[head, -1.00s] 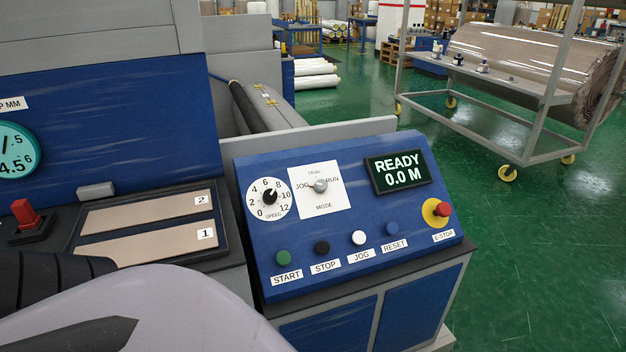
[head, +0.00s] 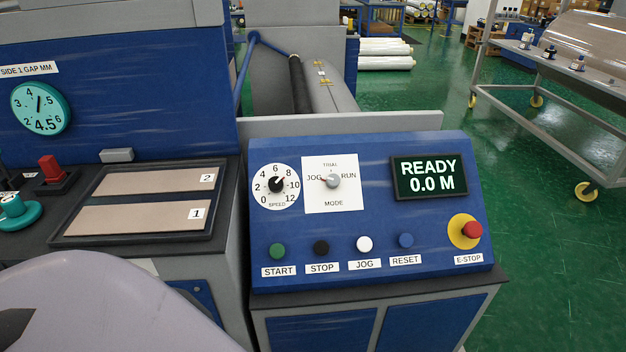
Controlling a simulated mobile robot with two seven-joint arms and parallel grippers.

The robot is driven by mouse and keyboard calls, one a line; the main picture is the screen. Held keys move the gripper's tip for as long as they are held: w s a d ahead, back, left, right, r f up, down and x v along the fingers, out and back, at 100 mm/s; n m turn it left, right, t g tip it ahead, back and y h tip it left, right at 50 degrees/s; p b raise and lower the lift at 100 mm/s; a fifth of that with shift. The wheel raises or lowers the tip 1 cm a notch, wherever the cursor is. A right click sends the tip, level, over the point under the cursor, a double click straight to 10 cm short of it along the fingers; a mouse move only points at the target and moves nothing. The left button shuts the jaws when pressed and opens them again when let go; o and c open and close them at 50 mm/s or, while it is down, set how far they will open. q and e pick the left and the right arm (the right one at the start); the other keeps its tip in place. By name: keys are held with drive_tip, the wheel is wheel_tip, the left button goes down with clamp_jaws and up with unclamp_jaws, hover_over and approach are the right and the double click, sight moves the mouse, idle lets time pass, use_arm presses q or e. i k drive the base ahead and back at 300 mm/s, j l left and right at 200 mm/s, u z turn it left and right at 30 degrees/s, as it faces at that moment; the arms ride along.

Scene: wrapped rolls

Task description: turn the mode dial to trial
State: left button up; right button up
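The mode dial (head: 333,181) is a small grey knob on a white plate (head: 331,203) on the blue sloped control panel (head: 350,228). The plate reads TRIAL at the top, JOG at the left, RUN at the right and MODE below. A small red mark on the knob's left side points toward JOG. Neither of my grippers shows in the head view. A pale rounded part of my own body fills the lower left corner, well apart from the dial.
Near the dial are the speed knob (head: 277,185), the display (head: 428,177) reading READY 0.0 M, a row of buttons (head: 364,244) and the red E-stop (head: 471,230). A tray (head: 146,202) with two tan strips lies left. Green floor (head: 540,262) is open at right.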

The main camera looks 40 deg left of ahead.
sight(333, 181)
drive_tip(key=i+l+u, duration=0.2)
drive_tip(key=u, duration=0.15)
drive_tip(key=i+l+u, duration=0.1)
drive_tip(key=l+u, duration=0.25)
drive_tip(key=i+l+u, duration=0.1)
drive_tip(key=l+u, duration=0.55)
drive_tip(key=i+l, duration=0.05)
drive_tip(key=l, duration=0.05)
